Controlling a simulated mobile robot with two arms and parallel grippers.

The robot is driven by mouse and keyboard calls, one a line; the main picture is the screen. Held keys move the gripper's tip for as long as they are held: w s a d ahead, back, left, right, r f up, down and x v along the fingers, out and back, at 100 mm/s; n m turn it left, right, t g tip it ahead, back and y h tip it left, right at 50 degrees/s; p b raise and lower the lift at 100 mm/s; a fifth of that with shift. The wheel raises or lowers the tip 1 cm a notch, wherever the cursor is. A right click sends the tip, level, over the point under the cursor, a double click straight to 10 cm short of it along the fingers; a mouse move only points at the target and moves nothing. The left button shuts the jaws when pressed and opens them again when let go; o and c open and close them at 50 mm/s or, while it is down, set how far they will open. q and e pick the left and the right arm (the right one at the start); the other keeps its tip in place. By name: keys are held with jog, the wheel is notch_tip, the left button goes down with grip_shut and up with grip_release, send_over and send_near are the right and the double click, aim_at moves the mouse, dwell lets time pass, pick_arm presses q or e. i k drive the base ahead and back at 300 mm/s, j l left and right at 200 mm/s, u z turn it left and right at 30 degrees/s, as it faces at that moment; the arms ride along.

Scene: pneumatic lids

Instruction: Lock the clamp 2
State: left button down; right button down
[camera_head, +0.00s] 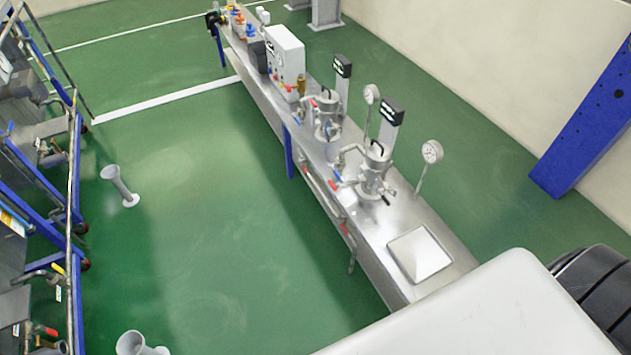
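Two metal vessels with lids stand on the long steel bench. The nearer vessel (374,172) has pipes and small handles around its rim, with a dark-tipped lever at its front right. The farther vessel (327,115) is similar. I cannot tell which clamp is clamp 2, and the clamps are too small to tell locked from unlocked. Neither of my grippers shows in the head view.
The bench (437,233) runs from the lower right to the upper left. It carries a white control box (285,56), round gauges (432,152) and a square plate (420,255). Blue-framed equipment (38,170) lines the left edge. Green floor (220,210) between is mostly clear.

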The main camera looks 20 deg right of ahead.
aim_at(342, 183)
jog(key=i+l, duration=0.2)
jog(key=i, duration=0.2)
jog(key=i+l, duration=0.15)
jog(key=i, duration=0.25)
jog(key=i+l, duration=0.2)
jog(key=i, duration=0.2)
jog(key=z, duration=0.05)
